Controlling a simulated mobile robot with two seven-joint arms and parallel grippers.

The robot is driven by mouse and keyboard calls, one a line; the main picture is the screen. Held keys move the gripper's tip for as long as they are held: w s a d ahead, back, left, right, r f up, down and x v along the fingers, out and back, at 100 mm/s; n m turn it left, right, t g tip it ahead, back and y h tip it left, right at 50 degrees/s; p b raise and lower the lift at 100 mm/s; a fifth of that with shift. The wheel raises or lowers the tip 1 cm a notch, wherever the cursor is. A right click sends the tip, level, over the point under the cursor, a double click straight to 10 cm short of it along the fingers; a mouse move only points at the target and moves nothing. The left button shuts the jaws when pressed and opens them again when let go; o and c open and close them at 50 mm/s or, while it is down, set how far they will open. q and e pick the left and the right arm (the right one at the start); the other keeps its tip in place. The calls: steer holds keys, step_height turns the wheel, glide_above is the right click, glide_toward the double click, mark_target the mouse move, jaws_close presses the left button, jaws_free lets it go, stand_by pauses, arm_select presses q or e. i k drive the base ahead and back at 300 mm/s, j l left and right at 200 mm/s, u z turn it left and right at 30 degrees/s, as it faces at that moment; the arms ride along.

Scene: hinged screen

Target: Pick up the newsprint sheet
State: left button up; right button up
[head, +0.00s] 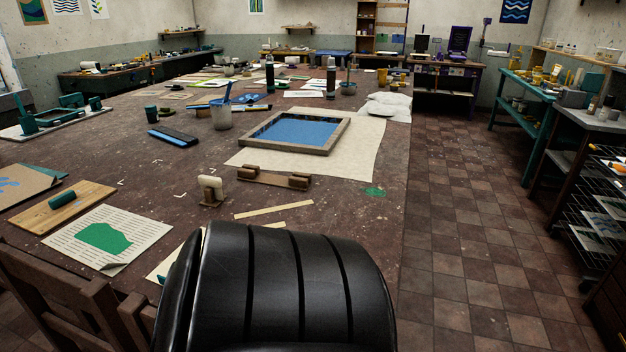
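A sheet with rows of print-like lines and a green shape (108,238) lies flat on the table at the lower left, its near corner slightly curled; it looks like newsprint. A larger plain cream sheet (347,164) lies under the wooden-framed screen with a blue mesh (296,132), and sticks out around it. I cannot tell for certain which of the two is the newsprint sheet. The screen lies flat, lowered onto the cream sheet. Another pale sheet (166,268) at the near edge is mostly hidden. Neither of my grippers shows in the head view.
The big brown table (215,175) carries a wooden board with a green roller (62,208), a wooden hinge bar (273,179), a pot (222,117) and white bags (388,106). A wooden chair (60,292) stands at the near left edge. Tiled floor (470,220) is clear at right.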

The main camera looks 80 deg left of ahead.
mark_target(107, 240)
steer(key=u, duration=1.7)
